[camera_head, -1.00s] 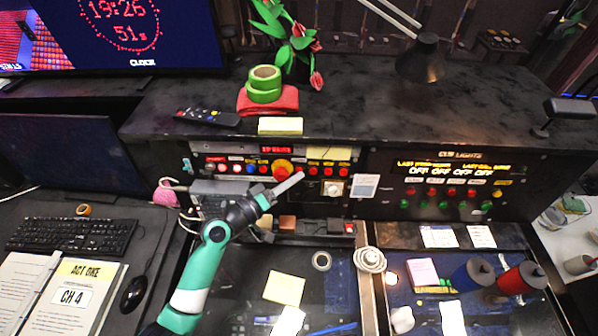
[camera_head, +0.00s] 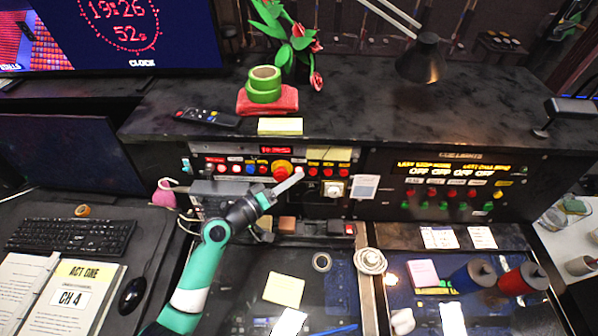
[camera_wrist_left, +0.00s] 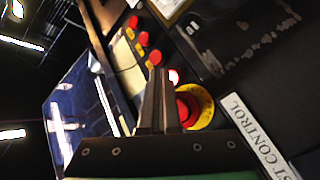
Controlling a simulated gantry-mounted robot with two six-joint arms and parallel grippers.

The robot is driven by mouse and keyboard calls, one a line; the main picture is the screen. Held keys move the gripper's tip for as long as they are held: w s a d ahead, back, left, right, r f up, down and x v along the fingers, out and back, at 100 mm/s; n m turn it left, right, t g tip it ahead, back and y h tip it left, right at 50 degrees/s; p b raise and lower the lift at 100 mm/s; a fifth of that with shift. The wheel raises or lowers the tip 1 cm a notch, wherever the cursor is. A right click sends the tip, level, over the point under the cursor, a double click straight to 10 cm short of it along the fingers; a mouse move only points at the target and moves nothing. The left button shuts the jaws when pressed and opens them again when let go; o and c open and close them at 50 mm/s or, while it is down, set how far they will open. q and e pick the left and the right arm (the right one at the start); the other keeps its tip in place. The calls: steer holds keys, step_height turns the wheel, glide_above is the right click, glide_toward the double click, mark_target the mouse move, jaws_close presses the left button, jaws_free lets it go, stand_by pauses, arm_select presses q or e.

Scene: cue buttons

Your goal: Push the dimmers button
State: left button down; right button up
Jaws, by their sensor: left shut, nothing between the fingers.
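The control panel (camera_head: 225,160) carries a row of small buttons, and their labels are too small to read, so I cannot tell which one is the dimmers button. A large red emergency-style button with a yellow collar (camera_head: 282,168) sits mid-row, with several small red buttons (camera_head: 328,171) to its right. My left gripper (camera_head: 300,172) is shut and empty, its tips in front of the panel just right of the large button. In the left wrist view the shut fingers (camera_wrist_left: 160,73) point between the large red button (camera_wrist_left: 192,106) and the small red buttons (camera_wrist_left: 143,38); contact cannot be told. My right gripper is not in view.
A cue lights panel (camera_head: 450,185) is to the right. Green tape rolls (camera_head: 264,83), a remote (camera_head: 207,117) and a lamp (camera_head: 422,62) stand on the shelf above.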

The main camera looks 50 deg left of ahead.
arm_select(q)
steer(key=s+d+r+p, duration=0.1)
steer(key=s+d+p, duration=0.1)
steer(key=s+d, duration=0.2)
steer(key=shift+s+p, duration=0.2)
steer(key=shift+p, duration=0.2)
steer(key=shift+d, duration=0.1)
stand_by(0.4)
